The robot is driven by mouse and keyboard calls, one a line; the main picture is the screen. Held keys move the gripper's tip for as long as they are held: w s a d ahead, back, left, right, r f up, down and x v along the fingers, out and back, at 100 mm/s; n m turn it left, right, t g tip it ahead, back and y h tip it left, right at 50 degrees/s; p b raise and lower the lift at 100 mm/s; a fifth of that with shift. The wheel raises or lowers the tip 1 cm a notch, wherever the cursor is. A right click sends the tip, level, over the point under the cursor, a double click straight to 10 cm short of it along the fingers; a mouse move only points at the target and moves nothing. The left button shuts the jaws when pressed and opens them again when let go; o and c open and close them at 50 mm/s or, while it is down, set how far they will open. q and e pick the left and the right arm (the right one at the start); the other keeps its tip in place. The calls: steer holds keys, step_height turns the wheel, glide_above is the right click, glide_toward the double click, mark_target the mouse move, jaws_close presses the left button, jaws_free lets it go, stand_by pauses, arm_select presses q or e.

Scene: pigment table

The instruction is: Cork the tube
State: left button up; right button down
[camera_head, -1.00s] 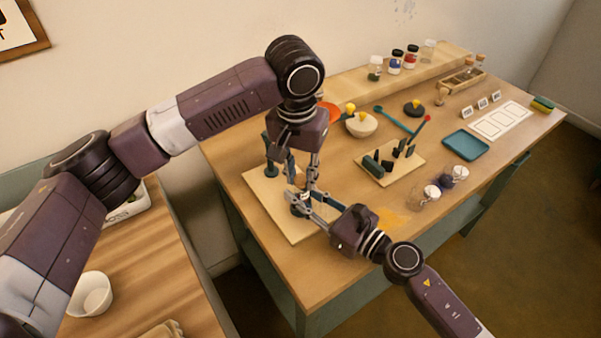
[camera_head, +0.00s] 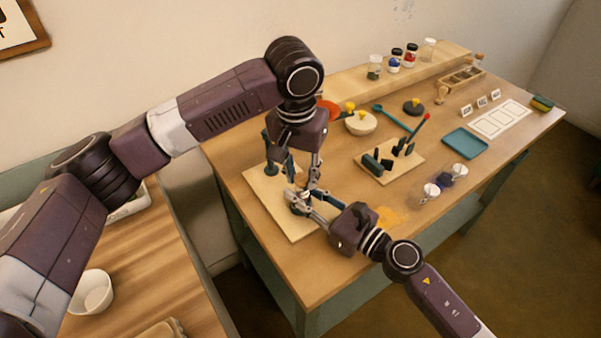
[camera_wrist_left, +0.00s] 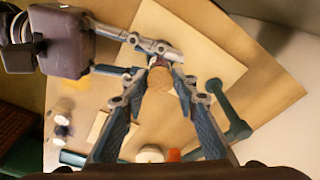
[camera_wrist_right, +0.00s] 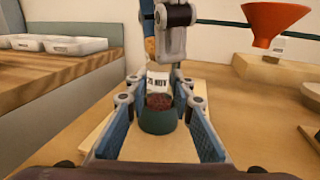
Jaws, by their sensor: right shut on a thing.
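My right gripper (camera_wrist_right: 158,100) is shut on the tube (camera_wrist_right: 158,82), a small upright clear vessel with a white label. Dark red powder (camera_wrist_right: 158,102) shows low in it, by a dark teal round base (camera_wrist_right: 158,121). The cork (camera_wrist_left: 160,78), light brown and round, is between the fingertips of my left gripper (camera_wrist_left: 160,84); I cannot tell if they press on it. In the right wrist view the cork (camera_wrist_right: 150,46) is just above the tube's top; I cannot tell whether they touch. In the head view my left gripper (camera_head: 312,188) points down where my right gripper (camera_head: 306,197) comes in.
A pale board (camera_head: 268,200) lies under the grippers, with a teal stand (camera_head: 273,152) at its back. An orange funnel (camera_wrist_right: 272,20) is at the right wrist view's upper right. A tool board (camera_head: 405,168), a teal tray (camera_head: 465,143) and jars (camera_head: 395,62) are farther right.

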arm_select(q)
steer(key=shift+f, duration=0.5)
arm_select(e)
steer(key=shift+a+r, duration=0.1)
arm_select(q)
steer(key=shift+s+d+r, duration=0.1)
steer(key=shift+s+r, duration=0.05)
steer(key=shift+r, duration=0.1)
steer(key=shift+s+r, duration=0.15)
steer(key=shift+r, duration=1.85)
steer(key=shift+a, duration=0.2)
steer(key=c, duration=0.4)
steer(key=shift+c, duration=0.2)
steer(key=shift+f, duration=0.2)
steer(key=shift+w+f, duration=0.2)
steer(key=shift+f, duration=0.6)
